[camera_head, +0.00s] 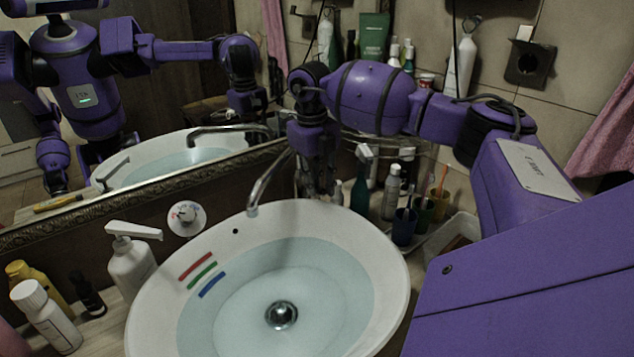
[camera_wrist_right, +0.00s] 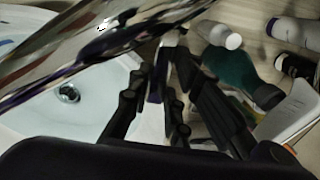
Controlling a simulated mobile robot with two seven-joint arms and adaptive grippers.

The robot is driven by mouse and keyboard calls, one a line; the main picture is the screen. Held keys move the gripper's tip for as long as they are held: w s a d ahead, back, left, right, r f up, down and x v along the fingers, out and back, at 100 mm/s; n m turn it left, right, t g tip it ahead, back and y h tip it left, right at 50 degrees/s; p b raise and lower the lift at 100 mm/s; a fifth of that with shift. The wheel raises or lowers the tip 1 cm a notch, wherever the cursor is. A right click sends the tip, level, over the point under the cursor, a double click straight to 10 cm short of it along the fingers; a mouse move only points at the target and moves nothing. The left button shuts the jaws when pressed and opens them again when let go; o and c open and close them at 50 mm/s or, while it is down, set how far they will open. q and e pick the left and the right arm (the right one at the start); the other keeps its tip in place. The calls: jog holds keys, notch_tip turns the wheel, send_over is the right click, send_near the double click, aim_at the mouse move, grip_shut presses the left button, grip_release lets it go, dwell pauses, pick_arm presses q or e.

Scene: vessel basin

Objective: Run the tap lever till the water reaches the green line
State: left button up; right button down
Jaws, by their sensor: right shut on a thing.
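The white basin (camera_head: 387,262) holds clear water (camera_head: 345,290). Red (camera_head: 194,265), green (camera_head: 202,275) and blue (camera_head: 211,285) lines mark its inner left wall. The water's edge lies close to the green line, with the blue line below it; I cannot tell whether it exactly meets the green. The chrome tap spout (camera_head: 268,182) hangs over the basin's back rim, and I see no clear stream. My right gripper (camera_head: 318,190) is shut on the tap lever behind the spout; its fingers mostly hide the lever in both views. My left gripper is not directly in view.
A mirror (camera_head: 150,165) behind the basin reflects me. A soap pump (camera_head: 130,262) and a white bottle (camera_head: 45,315) stand at left. Bottles (camera_head: 391,190) and cups (camera_head: 404,226) crowd the right of my right gripper. The space above the water is clear.

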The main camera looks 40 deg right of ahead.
jog(key=shift+w+r+g, duration=0.15)
jog(key=shift+r+g, duration=0.15)
jog(key=shift+w+r+g, duration=0.1)
jog(key=shift+w+g, duration=0.15)
jog(key=shift+g, duration=0.25)
jog(key=shift+s, duration=0.1)
jog(key=shift+d, duration=0.1)
jog(key=c, duration=1.6)
grip_release()
jog(key=shift+r, duration=0.1)
jog(key=r, duration=0.4)
jog(key=w+r, duration=0.1)
jog(key=r, duration=0.2)
jog(key=w+r, duration=0.1)
jog(key=r, duration=0.3)
jog(key=shift+a+r, duration=0.25)
jog(key=shift+r, duration=0.1)
